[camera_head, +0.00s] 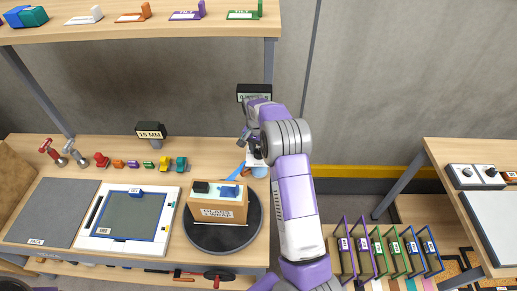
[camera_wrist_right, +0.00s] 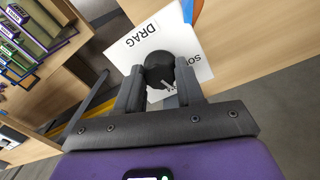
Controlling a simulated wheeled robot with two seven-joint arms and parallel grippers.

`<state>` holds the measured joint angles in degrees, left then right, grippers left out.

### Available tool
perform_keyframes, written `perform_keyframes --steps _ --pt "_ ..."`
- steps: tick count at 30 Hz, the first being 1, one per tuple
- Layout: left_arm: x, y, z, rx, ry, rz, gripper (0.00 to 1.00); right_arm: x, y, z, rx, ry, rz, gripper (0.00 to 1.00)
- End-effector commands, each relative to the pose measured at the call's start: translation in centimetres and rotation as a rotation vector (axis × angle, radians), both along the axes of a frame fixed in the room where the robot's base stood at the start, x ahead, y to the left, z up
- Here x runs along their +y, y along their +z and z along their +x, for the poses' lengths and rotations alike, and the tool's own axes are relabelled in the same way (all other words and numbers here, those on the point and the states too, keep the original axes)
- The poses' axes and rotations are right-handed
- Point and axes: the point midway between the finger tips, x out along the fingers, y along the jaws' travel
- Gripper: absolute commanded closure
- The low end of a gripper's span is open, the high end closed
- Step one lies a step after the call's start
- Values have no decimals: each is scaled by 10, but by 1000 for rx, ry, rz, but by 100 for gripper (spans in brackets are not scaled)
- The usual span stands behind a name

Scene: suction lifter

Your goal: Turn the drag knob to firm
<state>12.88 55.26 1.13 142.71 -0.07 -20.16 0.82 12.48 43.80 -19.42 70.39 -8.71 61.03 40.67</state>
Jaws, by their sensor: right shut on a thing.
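The black drag knob (camera_wrist_right: 160,72) sits on a white plate (camera_wrist_right: 199,50) lettered "DRAG", in the right wrist view. Part of a second word starting "SO" shows at the plate's right; no "firm" mark is visible. My right gripper (camera_wrist_right: 161,86) is shut on the knob, one dark finger on each side. A pale line shows on the knob's near side. In the head view my right gripper (camera_head: 252,146) is at the back of the bench, and the wrist hides the knob. My left gripper is out of view.
A cardboard box (camera_head: 218,207) marked "GLASS" stands on a dark round turntable (camera_head: 222,238) in front. A blue-framed screen tray (camera_head: 129,217) and a grey mat (camera_head: 52,211) lie left. A "15 MM" sign (camera_head: 150,131) and small coloured clamps stand behind them.

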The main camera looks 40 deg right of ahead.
Motion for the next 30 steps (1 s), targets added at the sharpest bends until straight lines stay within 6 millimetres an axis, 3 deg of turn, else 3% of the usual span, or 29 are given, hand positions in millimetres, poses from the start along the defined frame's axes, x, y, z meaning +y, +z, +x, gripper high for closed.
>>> perform_keyframes --steps 12,30 --pt "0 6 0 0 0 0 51 -1 1 1 -1 -236 -2 93" --pt "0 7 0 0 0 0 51 -1 1 1 -2 -288 -2 93"
